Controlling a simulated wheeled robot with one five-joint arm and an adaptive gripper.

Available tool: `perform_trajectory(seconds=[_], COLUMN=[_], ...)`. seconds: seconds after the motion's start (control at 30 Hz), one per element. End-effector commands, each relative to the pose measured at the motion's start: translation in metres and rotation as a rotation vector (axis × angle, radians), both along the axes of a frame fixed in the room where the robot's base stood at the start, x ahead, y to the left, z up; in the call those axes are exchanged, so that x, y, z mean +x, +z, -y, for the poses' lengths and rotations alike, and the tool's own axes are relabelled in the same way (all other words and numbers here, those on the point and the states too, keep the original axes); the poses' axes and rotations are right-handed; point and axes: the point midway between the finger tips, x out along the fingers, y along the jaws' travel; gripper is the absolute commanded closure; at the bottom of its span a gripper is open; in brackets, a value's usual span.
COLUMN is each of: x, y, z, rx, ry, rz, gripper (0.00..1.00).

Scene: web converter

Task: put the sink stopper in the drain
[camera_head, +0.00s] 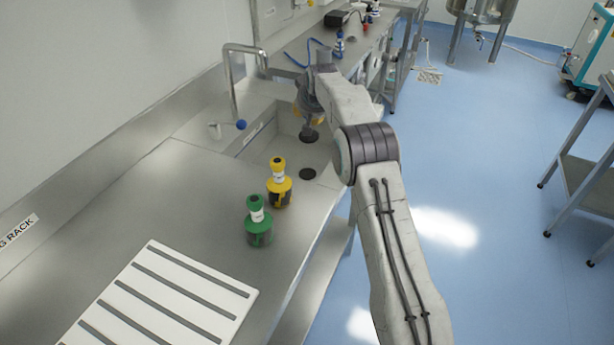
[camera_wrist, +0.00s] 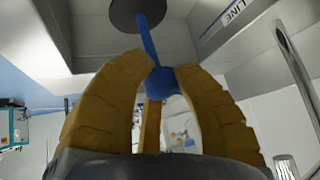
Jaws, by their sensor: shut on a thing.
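The sink stopper is a dark round disc (camera_head: 309,136) with a blue stem and knob; it also shows in the wrist view (camera_wrist: 136,10). My gripper (camera_head: 312,120) is shut on its blue knob, with the yellow fingers (camera_wrist: 158,75) around it. The disc hangs below the fingers in the sink basin. The drain (camera_head: 307,174) is a dark round opening in the basin floor, nearer the camera than the disc. I cannot tell how high the disc is above the floor. The drain is not clear in the wrist view.
A tall tap (camera_head: 232,85) and a blue-knobbed fitting (camera_head: 241,125) stand left of the basin. A yellow-topped bottle (camera_head: 279,185) and a green one (camera_head: 258,222) stand near its front. A white slotted rack (camera_head: 165,300) lies on the steel counter (camera_head: 150,205).

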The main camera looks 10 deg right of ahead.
Motion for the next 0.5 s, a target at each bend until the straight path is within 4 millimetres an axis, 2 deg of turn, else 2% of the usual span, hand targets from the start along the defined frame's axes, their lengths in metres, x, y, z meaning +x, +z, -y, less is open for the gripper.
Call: perform_trajectory(seconds=[0.03, 0.5], x=[0.000, 0.000], y=[-0.011, -0.050], z=[0.000, 0.000], rx=[0.000, 0.000], ry=[0.000, 0.000], rz=[-0.001, -0.001], gripper=[1.00, 1.00])
